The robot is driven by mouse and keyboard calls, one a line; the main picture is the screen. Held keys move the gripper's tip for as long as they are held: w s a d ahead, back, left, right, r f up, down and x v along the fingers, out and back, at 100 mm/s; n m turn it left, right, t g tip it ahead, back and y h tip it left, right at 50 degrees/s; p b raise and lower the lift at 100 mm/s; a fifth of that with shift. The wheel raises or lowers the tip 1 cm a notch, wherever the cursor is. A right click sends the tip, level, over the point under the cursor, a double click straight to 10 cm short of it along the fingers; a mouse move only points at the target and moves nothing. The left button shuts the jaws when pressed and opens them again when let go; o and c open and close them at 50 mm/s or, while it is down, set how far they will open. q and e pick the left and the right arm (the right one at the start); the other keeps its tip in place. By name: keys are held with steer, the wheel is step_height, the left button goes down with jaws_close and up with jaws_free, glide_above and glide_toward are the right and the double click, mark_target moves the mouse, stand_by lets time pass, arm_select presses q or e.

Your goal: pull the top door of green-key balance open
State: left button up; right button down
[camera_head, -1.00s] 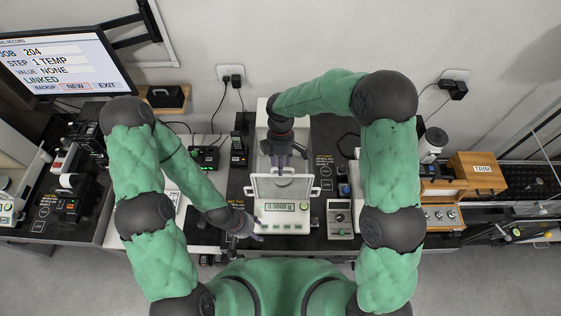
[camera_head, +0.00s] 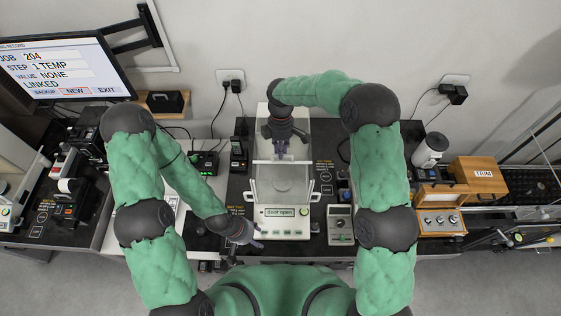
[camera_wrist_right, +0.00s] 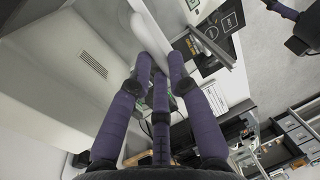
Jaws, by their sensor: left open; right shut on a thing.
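The green-key balance (camera_head: 258,226) stands in the middle of the black table, with green keys below its display. Its display (camera_head: 287,212) appears to read "door open". Its chamber (camera_head: 282,190) looks uncovered from above. My right gripper (camera_head: 281,154) is at the chamber's rear edge, shut on the top door's handle; the fingers cover most of it. In the right wrist view the fingers (camera_wrist_right: 157,62) close around a pale rounded bar, the handle (camera_wrist_right: 150,38). My left gripper (camera_head: 258,242) is open and empty beside the balance's front left corner.
A grey instrument (camera_head: 340,224) stands close to the balance's right. Dark devices (camera_head: 205,163) stand to its left. A monitor (camera_head: 65,68) is at the upper left.

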steer(key=w, duration=1)
steer(key=shift+b, duration=0.4)
steer(key=c, duration=1.1)
jaws_free()
steer(key=shift+c, duration=0.2)
steer(key=shift+r, duration=0.1)
step_height(320, 180, up, 12)
steer(key=w, duration=0.2)
steer(key=shift+w+f, duration=0.15)
steer(key=shift+f, duration=0.1)
